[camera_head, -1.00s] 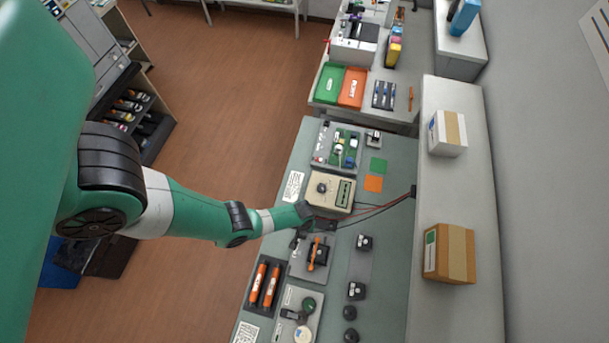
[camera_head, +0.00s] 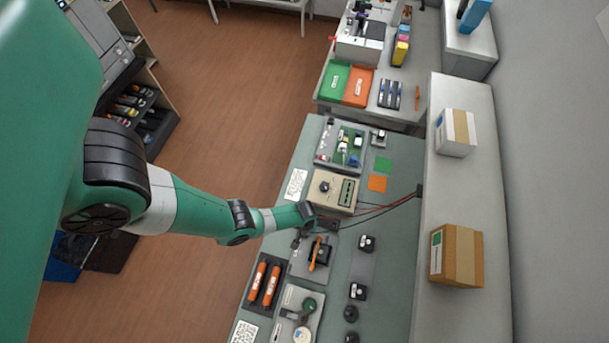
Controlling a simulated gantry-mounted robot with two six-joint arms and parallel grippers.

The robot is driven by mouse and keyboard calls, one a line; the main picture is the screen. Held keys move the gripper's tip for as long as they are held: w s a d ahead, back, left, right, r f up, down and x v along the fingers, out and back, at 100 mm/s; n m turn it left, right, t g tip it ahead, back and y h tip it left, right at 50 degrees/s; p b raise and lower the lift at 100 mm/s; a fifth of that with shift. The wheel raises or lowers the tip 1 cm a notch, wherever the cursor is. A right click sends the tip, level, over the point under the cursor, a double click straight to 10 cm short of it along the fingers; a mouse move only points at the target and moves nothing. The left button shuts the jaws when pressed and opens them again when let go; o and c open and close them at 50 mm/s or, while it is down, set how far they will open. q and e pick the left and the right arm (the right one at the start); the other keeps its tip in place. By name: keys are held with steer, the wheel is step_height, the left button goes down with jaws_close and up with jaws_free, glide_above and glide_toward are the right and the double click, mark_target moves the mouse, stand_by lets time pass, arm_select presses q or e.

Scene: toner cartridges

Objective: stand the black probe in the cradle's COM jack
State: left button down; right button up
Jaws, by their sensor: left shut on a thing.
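The beige tester box (camera_head: 322,201), with a dark dial and a green panel, sits on the grey-green bench; I take it as the cradle. Its COM jack is too small to pick out. My left gripper (camera_head: 327,224) is low over the bench, just on the near side of the box. It is shut, and a black lead (camera_head: 352,223) runs to it from the right, so it appears to hold the black probe. The probe itself is hidden by the gripper and too small to make out. My right gripper is not in view.
Red and black leads run to a dark block (camera_head: 419,190) at the bench's right edge. A tray with an orange-handled tool (camera_head: 318,254) lies close to the gripper. Orange cylinders (camera_head: 271,285) lie further down. A cardboard box (camera_head: 463,256) stands on the right shelf.

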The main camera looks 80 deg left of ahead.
arm_select(q)
steer(key=shift+f, duration=0.15)
stand_by(0.4)
steer(key=c, duration=0.6)
jaws_free()
